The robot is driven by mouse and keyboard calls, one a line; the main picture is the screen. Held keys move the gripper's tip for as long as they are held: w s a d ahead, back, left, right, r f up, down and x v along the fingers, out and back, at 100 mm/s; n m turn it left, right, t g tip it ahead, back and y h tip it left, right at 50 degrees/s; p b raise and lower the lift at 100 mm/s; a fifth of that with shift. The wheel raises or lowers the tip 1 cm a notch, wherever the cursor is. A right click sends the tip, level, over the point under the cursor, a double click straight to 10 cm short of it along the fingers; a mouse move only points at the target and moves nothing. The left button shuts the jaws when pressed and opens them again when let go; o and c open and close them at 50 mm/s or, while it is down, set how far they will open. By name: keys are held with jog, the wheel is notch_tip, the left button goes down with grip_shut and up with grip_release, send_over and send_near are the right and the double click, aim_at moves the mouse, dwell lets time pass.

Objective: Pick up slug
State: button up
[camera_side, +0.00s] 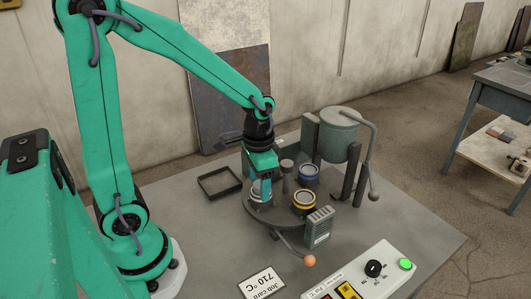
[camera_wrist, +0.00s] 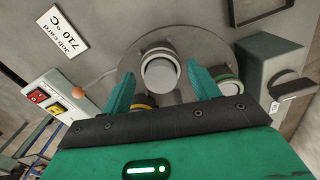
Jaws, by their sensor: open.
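A pale grey round-topped cylinder (camera_wrist: 159,74), which looks like the slug or a cup holding it, stands on the round turntable (camera_wrist: 132,62). I cannot tell which it is. In the wrist view it shows between the two green fingers of my gripper (camera_wrist: 160,72), with a gap on each side. In the side view my gripper (camera_side: 261,188) points down over the left part of the turntable (camera_side: 270,216), open. The fingers hide much of what stands under them there. A yellow-banded cup (camera_side: 303,201) and a blue-banded cup (camera_side: 308,174) stand to the right.
A grey post (camera_side: 287,168) rises close to my gripper. A large grey-green vessel (camera_side: 339,135) stands behind the turntable. A black tray (camera_side: 219,182) lies to the left. A grey vented box (camera_side: 318,227), an orange-knobbed lever (camera_side: 309,260), a job card (camera_side: 262,284) and a control panel (camera_side: 365,275) are in front.

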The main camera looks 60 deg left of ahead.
jog(key=c, duration=1.1)
jog(key=shift+r, duration=0.75)
notch_tip(320, 180, up, 3)
jog(key=s+d+r, duration=0.5)
jog(key=d+r, duration=0.1)
jog(key=d, duration=0.4)
jog(key=shift+s+d+r, duration=0.15)
jog(key=shift+s+r, duration=0.15)
jog(key=shift+s, duration=0.05)
